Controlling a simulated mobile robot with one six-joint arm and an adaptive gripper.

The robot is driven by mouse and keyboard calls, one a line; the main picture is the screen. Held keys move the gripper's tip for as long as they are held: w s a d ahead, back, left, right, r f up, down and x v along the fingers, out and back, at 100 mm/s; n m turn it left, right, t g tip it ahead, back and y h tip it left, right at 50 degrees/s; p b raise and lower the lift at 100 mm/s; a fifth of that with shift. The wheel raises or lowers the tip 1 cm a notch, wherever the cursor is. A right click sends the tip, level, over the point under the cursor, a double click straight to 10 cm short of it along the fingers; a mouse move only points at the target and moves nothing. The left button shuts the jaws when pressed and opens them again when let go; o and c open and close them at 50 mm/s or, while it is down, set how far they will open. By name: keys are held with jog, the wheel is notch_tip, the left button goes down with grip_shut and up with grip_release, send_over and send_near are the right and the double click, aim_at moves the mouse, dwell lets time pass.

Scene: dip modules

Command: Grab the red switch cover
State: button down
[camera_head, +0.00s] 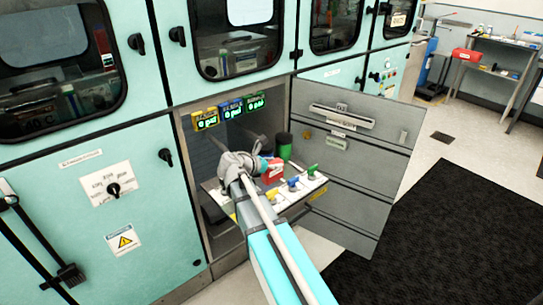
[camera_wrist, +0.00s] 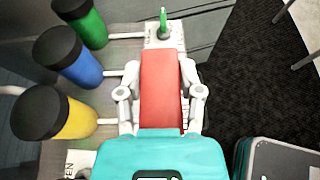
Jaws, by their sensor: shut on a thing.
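The red switch cover (camera_wrist: 161,92) is a long red block in the middle of the wrist view, between the two pale fingers of my gripper (camera_wrist: 160,76). The fingers press on its left and right sides, so my gripper is shut on it. In the head view the red cover (camera_head: 273,171) shows just past my gripper (camera_head: 263,166), above the white panel shelf (camera_head: 283,203) inside the open cabinet. I cannot tell whether the cover is lifted off its base. Its near end is hidden by the teal wrist housing.
Yellow (camera_wrist: 77,120), blue (camera_wrist: 88,72) and green (camera_wrist: 92,28) black-capped cylinders stand close left of my gripper. A green handle (camera_wrist: 163,24) stands beyond the cover; a blue handle (camera_head: 293,184) is nearby. The open grey door (camera_head: 360,185) bounds the right side.

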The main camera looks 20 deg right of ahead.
jog(key=shift+s+a+r+p, duration=0.2)
jog(key=shift+s+r, duration=0.1)
jog(key=shift+s, duration=0.35)
jog(key=shift+s+a+r+p, duration=0.1)
jog(key=shift+s+r+p, duration=0.15)
jog(key=shift+s, duration=0.4)
jog(key=shift+s+a+r+p, duration=0.2)
jog(key=shift+s+r, duration=0.1)
jog(key=shift+s, duration=0.35)
